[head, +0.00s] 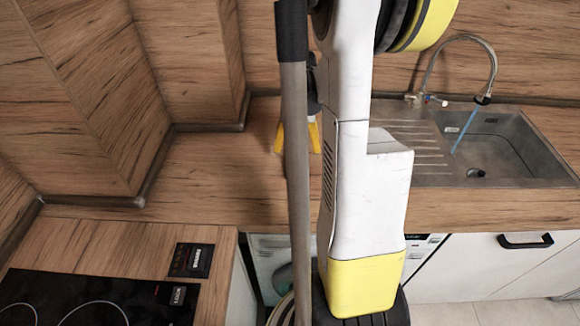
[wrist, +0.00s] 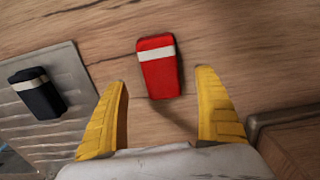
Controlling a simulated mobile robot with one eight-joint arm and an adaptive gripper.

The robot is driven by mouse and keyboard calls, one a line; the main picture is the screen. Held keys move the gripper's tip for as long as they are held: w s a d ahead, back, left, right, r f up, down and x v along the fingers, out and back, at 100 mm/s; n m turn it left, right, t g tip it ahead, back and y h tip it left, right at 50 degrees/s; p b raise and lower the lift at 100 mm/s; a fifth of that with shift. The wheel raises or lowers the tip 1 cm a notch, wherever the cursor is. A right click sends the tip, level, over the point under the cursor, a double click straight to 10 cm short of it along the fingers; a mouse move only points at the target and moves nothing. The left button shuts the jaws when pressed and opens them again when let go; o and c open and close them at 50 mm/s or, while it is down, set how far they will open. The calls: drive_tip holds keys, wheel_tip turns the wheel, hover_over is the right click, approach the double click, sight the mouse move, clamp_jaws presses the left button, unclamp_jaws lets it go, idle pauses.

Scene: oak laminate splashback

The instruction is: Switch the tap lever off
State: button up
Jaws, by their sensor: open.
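The tap (head: 482,62) has a curved spout over the steel sink (head: 560,158) in the head view, at the right. A blue stream of water (head: 462,133) runs from its tip into the basin. A small tap lever (head: 436,100) with a pale and bluish end shows at the tap's base; its exact angle is too small to tell. My gripper (head: 296,130) is over the counter, left of the sink and well apart from the tap, partly hidden by my arm. In the wrist view my gripper (wrist: 162,78) is open and empty. The tap lever is not in the wrist view.
In the wrist view a red block with a white band (wrist: 159,72) lies on the wooden counter (wrist: 230,45) beyond my fingertips. A black block with a pale band (wrist: 37,93) is on the ribbed drainboard (wrist: 80,75). A dark hob (head: 75,300) is at the lower left.

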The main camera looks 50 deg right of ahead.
sight(296, 159)
drive_tip(key=f+b, duration=0.1)
drive_tip(key=f, duration=0.2)
drive_tip(key=f+b, duration=0.1)
drive_tip(key=f, duration=0.2)
drive_tip(key=shift+a, duration=0.2)
drive_tip(key=shift+r, duration=0.15)
drive_tip(key=c, duration=1.4)
drive_tip(key=shift+o, duration=0.2)
drive_tip(key=shift+r, duration=0.65)
wheel_tip(296, 159, up, 3)
drive_tip(key=shift+f+p, duration=0.1)
drive_tip(key=shift+p, duration=0.7)
drive_tip(key=s+d+r+p, duration=0.3)
drive_tip(key=s+d+r, duration=0.3)
drive_tip(key=s, duration=0.3)
drive_tip(key=shift+s+d+r, duration=0.15)
drive_tip(key=shift+d+r, duration=0.25)
drive_tip(key=shift+r, duration=0.05)
